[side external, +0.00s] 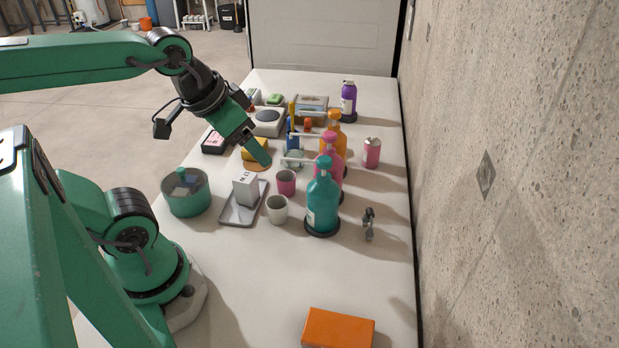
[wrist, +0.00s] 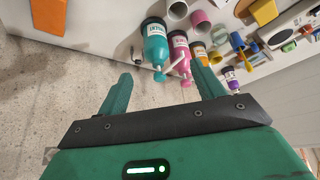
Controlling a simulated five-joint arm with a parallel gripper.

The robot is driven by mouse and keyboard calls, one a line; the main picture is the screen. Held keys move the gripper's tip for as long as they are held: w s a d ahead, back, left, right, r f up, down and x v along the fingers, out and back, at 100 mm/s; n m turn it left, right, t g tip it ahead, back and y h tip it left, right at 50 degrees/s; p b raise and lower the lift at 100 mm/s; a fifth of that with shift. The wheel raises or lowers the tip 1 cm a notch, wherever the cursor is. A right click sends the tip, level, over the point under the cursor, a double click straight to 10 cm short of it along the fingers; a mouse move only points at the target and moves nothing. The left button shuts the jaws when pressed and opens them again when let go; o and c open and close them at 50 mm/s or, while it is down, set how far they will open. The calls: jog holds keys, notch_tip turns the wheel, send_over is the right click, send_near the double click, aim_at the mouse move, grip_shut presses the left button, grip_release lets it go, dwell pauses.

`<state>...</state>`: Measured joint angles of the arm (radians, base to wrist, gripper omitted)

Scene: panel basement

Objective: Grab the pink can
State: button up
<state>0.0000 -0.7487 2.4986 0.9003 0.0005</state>
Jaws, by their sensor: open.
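The pink can (side external: 372,152) stands upright on the white table in the side external view, near the wall-side edge and to the right of the pink and orange bottles. I cannot make it out in the wrist view, where my right finger may hide it. My gripper (side external: 262,158) is above the left half of the table, left of the bottles and well apart from the can. In the wrist view my gripper (wrist: 163,67) has its two fingers spread, with nothing held between them.
Teal (side external: 322,205), pink (side external: 332,150) and orange (side external: 334,128) pump bottles stand between my gripper and the can. A pink cup (side external: 286,182), pale cup (side external: 277,209) and small grey item (side external: 369,222) are nearby. An orange box (side external: 338,328) lies in front. Concrete wall (side external: 500,230) borders the right.

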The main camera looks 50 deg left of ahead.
jog(key=w+a+r+m+g, duration=0.1)
jog(key=w+r, duration=0.3)
jog(key=w, duration=0.7)
jog(key=m+g, duration=0.5)
send_over(372, 152)
jog(key=w+a, duration=0.1)
jog(key=a, duration=0.1)
jog(key=f, duration=1.8)
jog(key=shift+w+d+f, duration=0.1)
jog(key=shift+d+f, duration=0.1)
jog(key=shift+f, duration=0.15)
jog(key=shift+w+a+f, duration=0.1)
jog(key=shift+w+f, duration=0.1)
jog(key=shift+f, duration=4.2)
jog(key=c, duration=1.1)
